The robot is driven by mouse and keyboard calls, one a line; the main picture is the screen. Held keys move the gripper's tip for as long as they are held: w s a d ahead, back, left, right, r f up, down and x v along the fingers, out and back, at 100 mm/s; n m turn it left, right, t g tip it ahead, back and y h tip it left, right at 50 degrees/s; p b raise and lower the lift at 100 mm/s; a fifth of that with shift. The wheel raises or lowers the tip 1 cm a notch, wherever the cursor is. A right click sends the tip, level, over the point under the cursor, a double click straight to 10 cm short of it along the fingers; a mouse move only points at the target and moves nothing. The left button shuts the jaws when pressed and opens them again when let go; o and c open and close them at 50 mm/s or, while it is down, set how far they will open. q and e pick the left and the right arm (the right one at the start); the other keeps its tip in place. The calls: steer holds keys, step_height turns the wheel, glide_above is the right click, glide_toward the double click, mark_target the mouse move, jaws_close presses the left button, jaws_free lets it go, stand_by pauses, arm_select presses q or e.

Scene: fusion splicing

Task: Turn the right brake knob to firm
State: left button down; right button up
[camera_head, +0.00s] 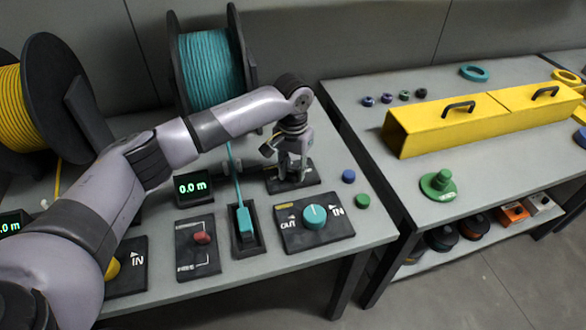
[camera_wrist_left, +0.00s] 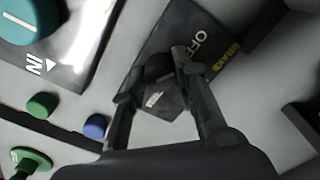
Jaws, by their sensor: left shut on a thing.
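The right brake knob (camera_wrist_left: 157,97) is dark, with a small pale mark on it. It sits on a black plate (camera_wrist_left: 208,22) lettered "OFF" and "BRAKE" in the left wrist view. My left gripper (camera_head: 290,174) is over this plate, which shows in the head view (camera_head: 310,184) behind the teal dial. In the left wrist view the two fingers of the left gripper (camera_wrist_left: 156,78) are on either side of the knob, closed on it. The rest of the plate's lettering is hidden by the gripper, so I cannot read the knob's setting. My right gripper is not in view.
The teal IN/OUT dial (camera_head: 315,216) stands just in front, with a blue cap (camera_head: 349,176) and a green cap (camera_head: 363,201) to the right. The teal cable spool (camera_head: 213,68) is behind my arm. A yellow trough (camera_head: 430,125) lies on the right-hand table.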

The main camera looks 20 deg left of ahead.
arm_select(q)
steer(key=shift+r+m+p, duration=0.2)
steer(key=shift+m+p, duration=0.3)
steer(key=shift+p, duration=0.5)
steer(key=m+p, duration=0.4)
steer(key=p, duration=0.1)
steer(key=shift+r, duration=0.1)
steer(key=m+p, duration=0.2)
steer(key=m, duration=0.2)
steer(key=shift+p, duration=0.4)
steer(key=m+p, duration=0.1)
steer(key=m, duration=0.6)
steer(key=shift+f+p, duration=0.2)
steer(key=shift+p, duration=0.15)
steer(key=m, duration=0.7)
steer(key=shift+m, duration=0.6)
